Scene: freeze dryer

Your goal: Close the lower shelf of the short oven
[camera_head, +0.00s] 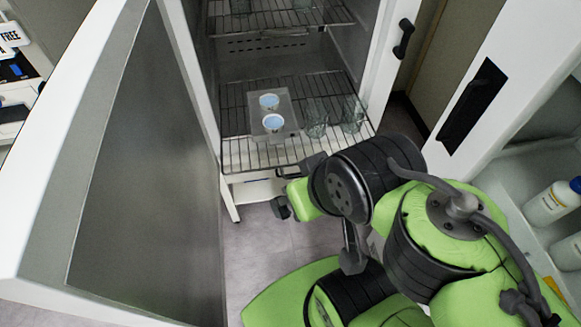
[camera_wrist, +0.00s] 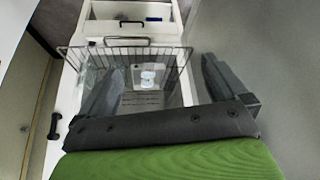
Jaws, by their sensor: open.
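The short oven is a white cabinet (camera_head: 205,100) with its door (camera_head: 140,150) swung open to the left in the head view. The lower shelf (camera_head: 235,150) is a dark wire rack, and its front part sticks out past the opening. It also shows in the wrist view (camera_wrist: 125,43), beyond my fingers. On it sit a flat tray (camera_head: 291,120) with two pale-blue-filled cups (camera_head: 269,101), and clear glassware (camera_head: 316,118) to the right. My gripper (camera_head: 297,183) is open and empty near the shelf's front edge. Contact with the rack cannot be told.
An upper rack (camera_head: 285,18) sits higher inside the oven. A black handle (camera_head: 404,38) is on a white panel at right. My arm stands between the open door and a white unit (camera_head: 490,85) with bottles (camera_head: 553,203). Grey floor is free below the shelf.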

